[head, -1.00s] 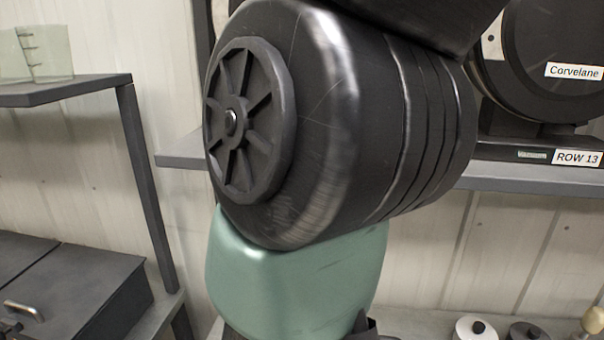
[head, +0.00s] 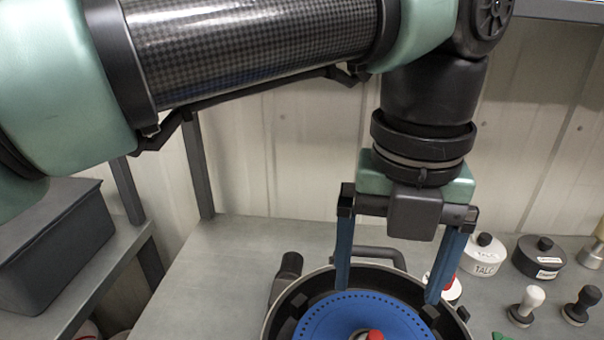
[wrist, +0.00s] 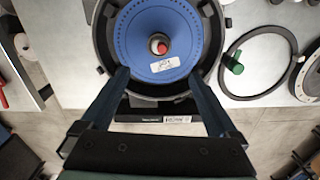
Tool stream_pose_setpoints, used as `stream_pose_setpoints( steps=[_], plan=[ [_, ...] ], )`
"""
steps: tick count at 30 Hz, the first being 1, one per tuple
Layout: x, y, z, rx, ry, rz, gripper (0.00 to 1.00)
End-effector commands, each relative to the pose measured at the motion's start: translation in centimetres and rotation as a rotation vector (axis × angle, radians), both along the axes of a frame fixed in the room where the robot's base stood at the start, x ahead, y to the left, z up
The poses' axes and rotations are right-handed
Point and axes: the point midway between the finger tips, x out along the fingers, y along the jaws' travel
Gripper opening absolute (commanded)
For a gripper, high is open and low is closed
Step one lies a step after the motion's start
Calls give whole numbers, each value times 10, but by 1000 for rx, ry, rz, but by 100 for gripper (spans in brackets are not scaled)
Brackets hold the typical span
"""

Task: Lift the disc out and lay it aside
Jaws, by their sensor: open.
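The blue disc (head: 322,318), with a ring of small holes near its rim, lies in a round black housing (head: 268,322). The wrist view shows the disc (wrist: 190,30) seated flat inside the housing (wrist: 108,52), with a red-topped knob (wrist: 158,46) at its centre and a white label (wrist: 165,65) below that. My gripper (head: 388,292) points down over the housing, its two blue fingers spread wide and empty. In the wrist view my gripper (wrist: 160,73) has its fingertips over the disc's near part. I cannot tell whether they touch it.
A black ring (wrist: 234,92) and a green-handled item (wrist: 233,64) lie right of the housing in the wrist view. White (head: 484,260) and dark (head: 538,262) tins and two knobbed tools (head: 526,306) stand at right. The bench left of the housing (head: 215,285) is clear.

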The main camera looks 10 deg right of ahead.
Motion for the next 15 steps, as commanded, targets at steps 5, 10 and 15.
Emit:
stream_pose_setpoints(
  steps=[5,10,15],
  plan=[
    [0,3,-17,12,3,3,95],
    [0,2,-44,10,4,1,95],
    [0,2,-70,8,3,0,95]
  ],
)
